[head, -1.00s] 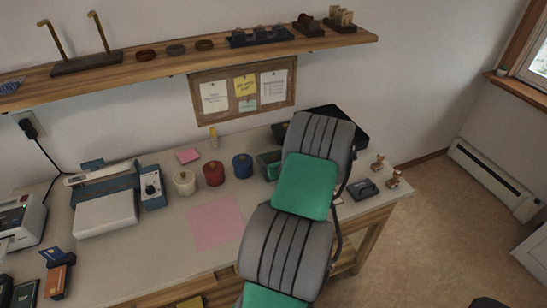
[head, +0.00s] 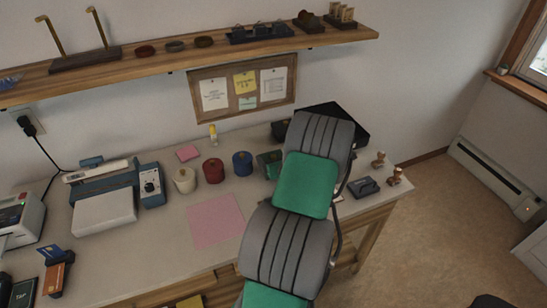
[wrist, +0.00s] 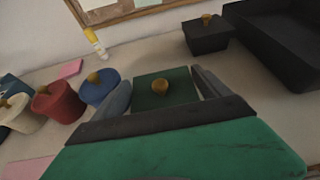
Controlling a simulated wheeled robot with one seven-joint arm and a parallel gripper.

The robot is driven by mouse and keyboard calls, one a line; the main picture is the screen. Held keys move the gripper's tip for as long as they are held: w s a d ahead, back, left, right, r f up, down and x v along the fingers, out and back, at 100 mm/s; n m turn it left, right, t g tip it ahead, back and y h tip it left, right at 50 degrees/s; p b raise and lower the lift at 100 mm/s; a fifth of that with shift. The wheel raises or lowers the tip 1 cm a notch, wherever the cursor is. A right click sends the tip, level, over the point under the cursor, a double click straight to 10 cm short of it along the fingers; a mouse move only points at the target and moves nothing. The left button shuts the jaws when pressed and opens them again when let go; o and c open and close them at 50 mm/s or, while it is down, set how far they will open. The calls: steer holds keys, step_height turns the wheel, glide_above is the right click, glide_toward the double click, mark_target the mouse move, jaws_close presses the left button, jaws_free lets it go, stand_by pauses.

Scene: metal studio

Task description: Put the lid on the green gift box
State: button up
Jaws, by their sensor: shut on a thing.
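The green lid (wrist: 150,96) is square with a round gold knob (wrist: 160,87) on top. In the wrist view it lies between the two grey fingers of my gripper (wrist: 163,92), which are shut on it from either side. In the head view a dark green box shape (head: 268,160) shows beside my arm on the table. My arm covers part of it and hides my gripper there. I cannot tell whether the lid rests on the green box or is held above it.
White (head: 184,179), red (head: 213,170) and blue (head: 242,163) round boxes stand left of the green one. A black box (wrist: 207,36) and a black tray (wrist: 275,40) stand behind to the right. A pink sheet (head: 216,221) lies in front. Stamps (head: 394,177) stand at the right edge.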

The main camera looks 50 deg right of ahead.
steer(key=o, duration=1.1)
steer(key=shift+o, duration=0.2)
steer(key=v, duration=0.8)
